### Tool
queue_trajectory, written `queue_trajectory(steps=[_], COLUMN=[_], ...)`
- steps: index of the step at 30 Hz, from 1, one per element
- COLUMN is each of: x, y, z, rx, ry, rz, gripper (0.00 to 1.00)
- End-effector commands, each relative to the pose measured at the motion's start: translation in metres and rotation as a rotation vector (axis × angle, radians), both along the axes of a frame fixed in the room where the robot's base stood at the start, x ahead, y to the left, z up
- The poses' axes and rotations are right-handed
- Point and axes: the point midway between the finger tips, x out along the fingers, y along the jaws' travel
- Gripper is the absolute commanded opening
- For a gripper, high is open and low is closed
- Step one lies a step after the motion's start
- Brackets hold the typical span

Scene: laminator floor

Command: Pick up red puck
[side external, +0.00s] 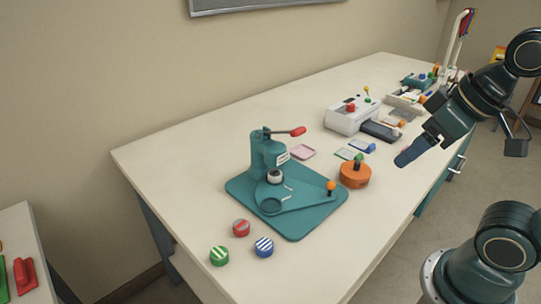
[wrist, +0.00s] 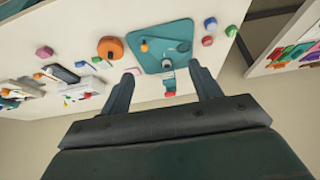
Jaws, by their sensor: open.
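The red puck (side external: 241,228) lies on the near left part of the pale bench, showing grey-white on its top. It stands beside a green-striped puck (side external: 219,256) and a blue-striped puck (side external: 264,247). In the wrist view the red puck (wrist: 208,41) is small, beyond the right finger. My gripper (side external: 402,160) hangs in the air at the right side of the bench, well away from the red puck. In the wrist view my gripper (wrist: 163,82) has its two fingers spread, with nothing between them.
A teal press (side external: 268,155) on a teal base plate (side external: 315,215) stands beyond the pucks, with a raised red-tipped lever. An orange round block (side external: 355,174) sits right of it. A white machine (side external: 350,117) and small items are farther back. The bench's near left area is mostly clear.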

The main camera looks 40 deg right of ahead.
Motion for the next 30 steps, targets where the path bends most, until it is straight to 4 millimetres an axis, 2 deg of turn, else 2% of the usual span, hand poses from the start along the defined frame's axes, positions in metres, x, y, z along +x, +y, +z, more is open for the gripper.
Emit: queue_trajectory(steps=[5, 11, 21, 30], x=[0.004, 0.023, 0.083, 0.14], y=[0.001, 0.007, 0.029, 0.056], z=[0.002, 0.006, 0.01, -0.003], rx=[-0.005, -0.027, -0.087, -0.134], ry=[0.006, 0.036, 0.114, 0.179], rz=[0.018, 0.09, 0.321, 0.538], gripper=[0.63, 0.63, 0.63, 0.63])
